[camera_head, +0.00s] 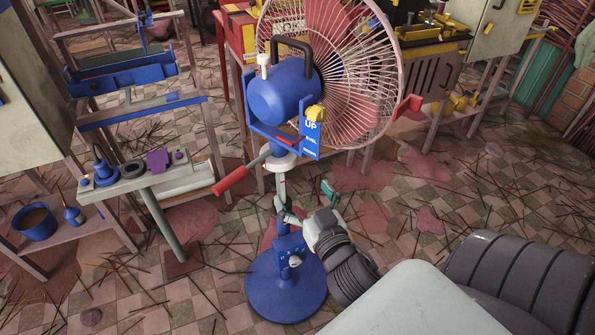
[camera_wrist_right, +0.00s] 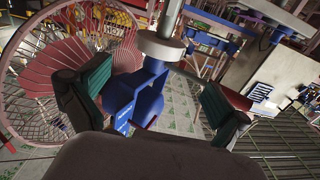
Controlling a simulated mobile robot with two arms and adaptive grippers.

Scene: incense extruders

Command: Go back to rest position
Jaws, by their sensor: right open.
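My right gripper (camera_head: 308,204) is low in the middle of the head view, close to the stand of a large blue fan (camera_head: 278,98). Its fingers are spread apart, with nothing clearly held between them. In the right wrist view the two dark green-padded fingers (camera_wrist_right: 155,88) are wide apart. The fan's grey pole and blue bracket (camera_wrist_right: 150,92) show in the gap beyond them. I cannot tell whether a finger touches the pole. My left gripper is not in view.
The fan has a wire cage (camera_head: 385,75), a red-gripped lever (camera_head: 232,180) and a round blue base (camera_head: 286,286). A narrow bench (camera_head: 130,182) with small parts stands left. A wooden table (camera_head: 440,100) stands behind.

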